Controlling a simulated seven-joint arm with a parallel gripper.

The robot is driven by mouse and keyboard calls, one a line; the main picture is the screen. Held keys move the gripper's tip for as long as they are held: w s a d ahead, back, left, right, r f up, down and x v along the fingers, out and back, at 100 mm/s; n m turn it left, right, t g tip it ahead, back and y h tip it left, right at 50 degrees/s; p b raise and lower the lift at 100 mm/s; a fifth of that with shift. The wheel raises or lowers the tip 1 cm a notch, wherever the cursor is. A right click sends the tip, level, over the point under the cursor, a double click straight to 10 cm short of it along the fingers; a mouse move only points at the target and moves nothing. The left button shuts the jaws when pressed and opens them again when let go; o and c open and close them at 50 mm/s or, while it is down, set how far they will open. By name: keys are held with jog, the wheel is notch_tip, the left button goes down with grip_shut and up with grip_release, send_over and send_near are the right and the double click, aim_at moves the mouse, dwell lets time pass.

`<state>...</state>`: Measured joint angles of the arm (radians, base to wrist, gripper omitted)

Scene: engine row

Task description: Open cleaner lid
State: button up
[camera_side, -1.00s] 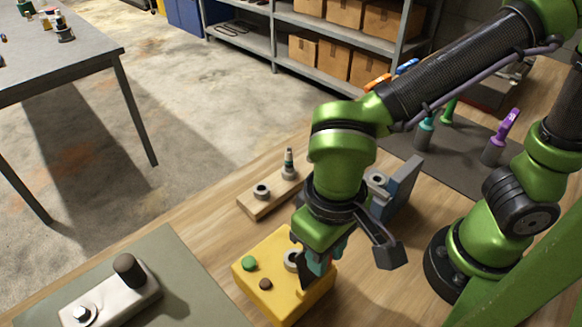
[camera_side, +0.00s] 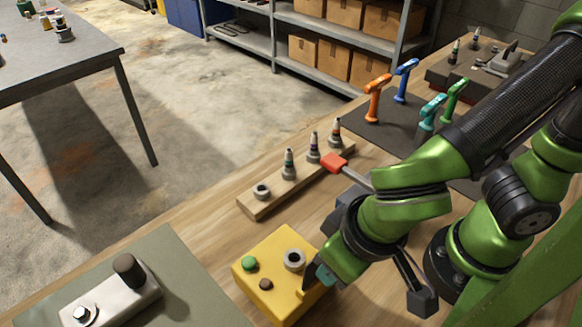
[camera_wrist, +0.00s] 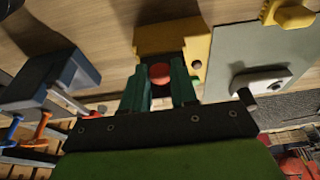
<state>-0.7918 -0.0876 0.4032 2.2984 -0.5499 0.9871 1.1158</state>
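The yellow box (camera_side: 270,280) stands on the wooden bench, with a green button, a brown button and a round grey port (camera_side: 293,259) on top. In the wrist view the yellow box (camera_wrist: 180,38) lies beyond my fingers. My gripper (camera_side: 316,280) is low at the box's right side, tilted. In the wrist view my gripper's (camera_wrist: 160,85) two teal fingers stand apart with a round red knob (camera_wrist: 160,72) between their tips. I cannot tell whether they touch it. The knob is hidden in the side view. No separate lid is clearly visible.
A blue-grey box (camera_wrist: 55,80) stands beside my gripper; a red-ended lever (camera_side: 333,162) shows behind my arm. A wooden rack (camera_side: 262,203) with several tipped pieces lies behind. A white device (camera_side: 110,297) sits on a grey-green mat at front left. Coloured drivers stand farther back.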

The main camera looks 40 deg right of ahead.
jog(key=o, duration=0.4)
jog(key=v, duration=1.7)
jog(key=w+d+f+n+t+y, duration=0.1)
jog(key=w+d+f, duration=0.15)
jog(key=w, duration=0.25)
jog(key=w+d+f+n+y, duration=0.1)
jog(key=w+d+f, duration=0.1)
jog(key=w+d, duration=0.2)
jog(key=w+d+m+t, duration=0.1)
jog(key=d+m, duration=0.1)
jog(key=d, duration=0.3)
jog(key=w+d+f+m+t, duration=0.1)
jog(key=w+d+m, duration=0.1)
jog(key=d, duration=0.3)
jog(key=w+d+m+t, duration=0.1)
jog(key=d+m, duration=0.1)
jog(key=d, duration=0.3)
jog(key=shift+w+d+f, duration=0.15)
jog(key=shift+w+f, duration=0.05)
